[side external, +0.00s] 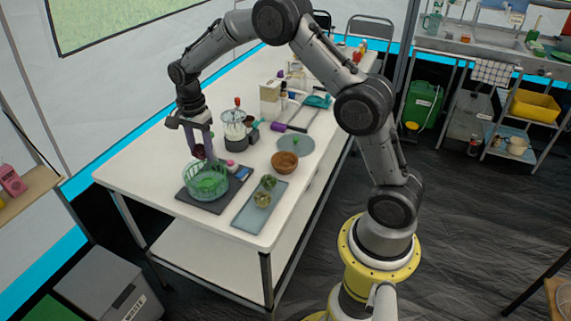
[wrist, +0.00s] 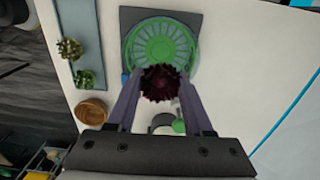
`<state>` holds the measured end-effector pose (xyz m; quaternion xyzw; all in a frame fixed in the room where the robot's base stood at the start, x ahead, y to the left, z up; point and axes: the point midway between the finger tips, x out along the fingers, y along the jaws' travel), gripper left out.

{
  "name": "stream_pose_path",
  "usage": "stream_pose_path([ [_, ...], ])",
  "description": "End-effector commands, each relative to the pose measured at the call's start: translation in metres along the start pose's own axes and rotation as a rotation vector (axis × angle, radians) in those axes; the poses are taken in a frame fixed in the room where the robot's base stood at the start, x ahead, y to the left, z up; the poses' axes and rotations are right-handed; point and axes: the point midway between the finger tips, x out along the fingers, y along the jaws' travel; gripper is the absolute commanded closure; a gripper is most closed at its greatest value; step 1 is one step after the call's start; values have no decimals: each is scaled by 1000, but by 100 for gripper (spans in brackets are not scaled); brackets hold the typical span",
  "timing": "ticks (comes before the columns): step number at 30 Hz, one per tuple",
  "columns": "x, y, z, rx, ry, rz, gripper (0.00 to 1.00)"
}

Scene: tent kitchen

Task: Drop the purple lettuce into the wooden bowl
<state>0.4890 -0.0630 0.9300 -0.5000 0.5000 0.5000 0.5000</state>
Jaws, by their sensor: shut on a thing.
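My gripper (wrist: 161,92) is shut on the purple lettuce (wrist: 160,83), a dark red-purple leafy head between the two fingers in the wrist view. In the side view the lettuce (side external: 199,152) hangs from my gripper (side external: 202,150) just above the far edge of the green basket (side external: 207,188). The wooden bowl (side external: 285,162) stands on the table to the right of the basket. It also shows in the wrist view (wrist: 91,111), left of my gripper. The part of the bowl's inside that I see looks empty.
The green basket stands on a dark square mat (side external: 187,200). A blue-grey tray (side external: 245,219) with green lettuces (side external: 262,199) lies before the bowl. A round grey board (side external: 295,141), a glass blender-like jar (side external: 235,126) and bottles stand behind.

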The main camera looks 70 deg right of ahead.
Motion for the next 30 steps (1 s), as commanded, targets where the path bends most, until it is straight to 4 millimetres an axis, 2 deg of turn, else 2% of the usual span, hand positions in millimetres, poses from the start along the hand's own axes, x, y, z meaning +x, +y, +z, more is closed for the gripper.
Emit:
stream_pose_path([
  [7, 0, -1, 0, -47, 1, -3, 80],
  [12, 5, 11, -4, -161, -2, 8, 80],
  [14, 5, 19, -15, -193, -3, 11, 80],
  [20, 1, 54, -66, -226, -7, 16, 80],
  [27, -10, 117, -139, -158, -9, 14, 80],
  [30, -15, 139, -161, -100, -8, 11, 80],
])
